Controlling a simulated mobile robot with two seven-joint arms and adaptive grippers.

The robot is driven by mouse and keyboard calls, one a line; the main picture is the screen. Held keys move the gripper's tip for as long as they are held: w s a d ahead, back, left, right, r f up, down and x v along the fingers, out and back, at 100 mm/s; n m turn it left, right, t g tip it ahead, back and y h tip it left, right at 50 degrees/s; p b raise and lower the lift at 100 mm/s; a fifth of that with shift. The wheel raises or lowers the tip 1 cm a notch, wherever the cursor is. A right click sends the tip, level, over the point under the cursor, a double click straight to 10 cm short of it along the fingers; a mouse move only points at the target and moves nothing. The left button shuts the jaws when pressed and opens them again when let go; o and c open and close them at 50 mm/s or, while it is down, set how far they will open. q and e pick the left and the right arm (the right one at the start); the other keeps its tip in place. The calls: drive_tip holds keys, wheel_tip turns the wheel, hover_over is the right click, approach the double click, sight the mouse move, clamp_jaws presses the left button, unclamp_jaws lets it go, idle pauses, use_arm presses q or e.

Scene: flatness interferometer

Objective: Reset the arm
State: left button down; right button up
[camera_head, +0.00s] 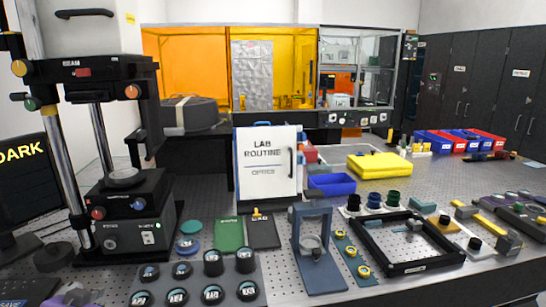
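Neither of my grippers can be made out in the head view. The flatness interferometer (128,215) stands at the left, a black instrument with two upright posts, an upper head marked "BEAM" (110,68) and a black base with knobs. A round stage (123,178) sits on top of the base, under the head. A dark arm-like part with a yellow knob (18,68) reaches out at the upper left; I cannot tell how it is joined. A grey and purple object (75,296) is cut off by the bottom left edge and is unclear.
A monitor (22,170) reading "DARK" stands far left. A mat with several round optics (190,282), a grey stand (314,250), a black frame (408,243), a white "LAB ROUTINE" board (268,165) and a yellow case (380,165) occupy the perforated table. Some bare table shows at right.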

use_arm(q)
drive_tip(key=s+d+f+g+h, duration=0.1)
drive_tip(key=s+d+f+g, duration=0.25)
drive_tip(key=s+f, duration=0.5)
drive_tip(key=s+d+f+g, duration=0.2)
drive_tip(key=s+d+f, duration=0.3)
drive_tip(key=s+f, duration=0.4)
drive_tip(key=s+d+f+g+h, duration=0.1)
drive_tip(key=s+d+f+g, duration=0.1)
drive_tip(key=s+d, duration=0.5)
drive_tip(key=s+d+f+g+h, duration=0.1)
drive_tip(key=s+d+f+g, duration=0.15)
drive_tip(key=s, duration=0.85)
drive_tip(key=w+d+f+t+p, duration=0.1)
drive_tip(key=w+d+f+t, duration=0.1)
drive_tip(key=w+f+t, duration=0.2)
drive_tip(key=w+d+f+t+h, duration=0.1)
drive_tip(key=w+d+f+t, duration=0.1)
drive_tip(key=w, duration=0.4)
drive_tip(key=shift+w+d+f+t+p, duration=0.15)
drive_tip(key=shift+d+f+t+p, duration=0.2)
drive_tip(key=shift+f+t, duration=0.7)
use_arm(e)
drive_tip(key=shift+w+a+r, duration=0.15)
drive_tip(key=shift+a+r, duration=0.05)
drive_tip(key=shift+r, duration=0.6)
use_arm(q)
drive_tip(key=shift+r, duration=0.2)
